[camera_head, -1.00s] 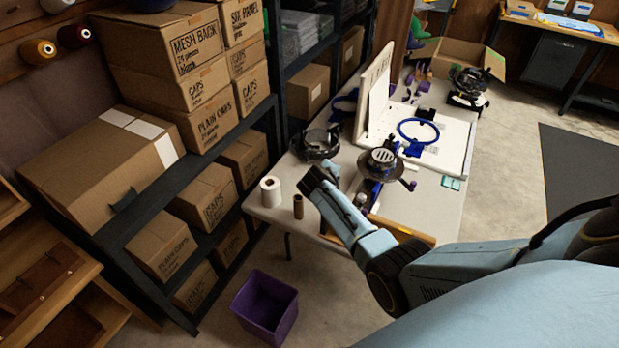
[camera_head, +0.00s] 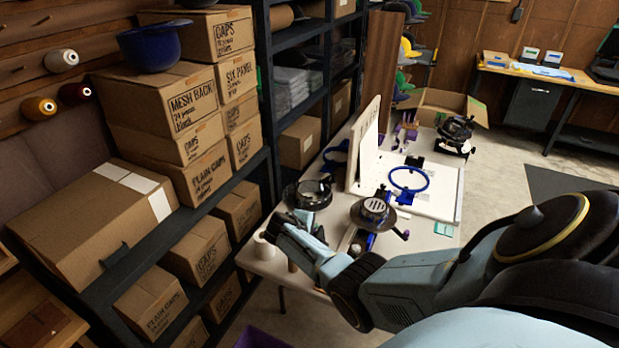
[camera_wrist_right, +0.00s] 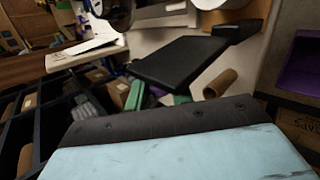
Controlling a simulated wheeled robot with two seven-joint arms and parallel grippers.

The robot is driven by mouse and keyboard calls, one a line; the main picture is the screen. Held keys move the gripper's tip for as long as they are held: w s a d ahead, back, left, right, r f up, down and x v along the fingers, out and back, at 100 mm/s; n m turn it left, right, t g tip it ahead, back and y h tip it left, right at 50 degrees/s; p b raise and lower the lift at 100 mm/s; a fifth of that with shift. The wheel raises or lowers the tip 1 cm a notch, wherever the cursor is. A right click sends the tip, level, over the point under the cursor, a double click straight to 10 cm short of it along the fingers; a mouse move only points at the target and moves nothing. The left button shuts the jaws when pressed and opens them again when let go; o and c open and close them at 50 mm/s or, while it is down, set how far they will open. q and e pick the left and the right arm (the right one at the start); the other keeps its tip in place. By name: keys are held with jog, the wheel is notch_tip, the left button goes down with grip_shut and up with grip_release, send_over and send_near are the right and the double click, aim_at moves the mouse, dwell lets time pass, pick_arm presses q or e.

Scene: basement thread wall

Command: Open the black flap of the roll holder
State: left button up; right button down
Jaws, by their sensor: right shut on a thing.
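My right gripper (camera_head: 283,228) is at the near left corner of the white table, right beside a white roll (camera_head: 263,247) that it partly covers. In the right wrist view a flat black plate (camera_wrist_right: 180,60), which I take for the flap, stands just beyond my gripper's dark front edge. Green pieces show at its lower edge. My right gripper is shut on it, though the contact itself is hard to see. The plate looks tilted, and the rest of the roll holder is not clear. My left gripper is not in view.
A brown tube (camera_wrist_right: 220,83) lies close to the plate. A black ring-shaped device (camera_head: 307,193) and a round grey-topped device (camera_head: 373,212) stand on the table nearby. Shelves with cardboard boxes (camera_head: 205,248) rise at the left. A purple bin (camera_head: 257,338) is on the floor.

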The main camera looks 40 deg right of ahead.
jog(key=c, duration=1.3)
grip_release()
jog(key=shift+d, duration=0.1)
jog(key=shift+o, duration=0.2)
jog(key=shift+a+r, duration=0.25)
jog(key=shift+a, duration=0.1)
jog(key=p+v, duration=0.3)
jog(key=v, duration=0.9)
jog(key=shift+a+r, duration=0.2)
jog(key=shift+s, duration=0.15)
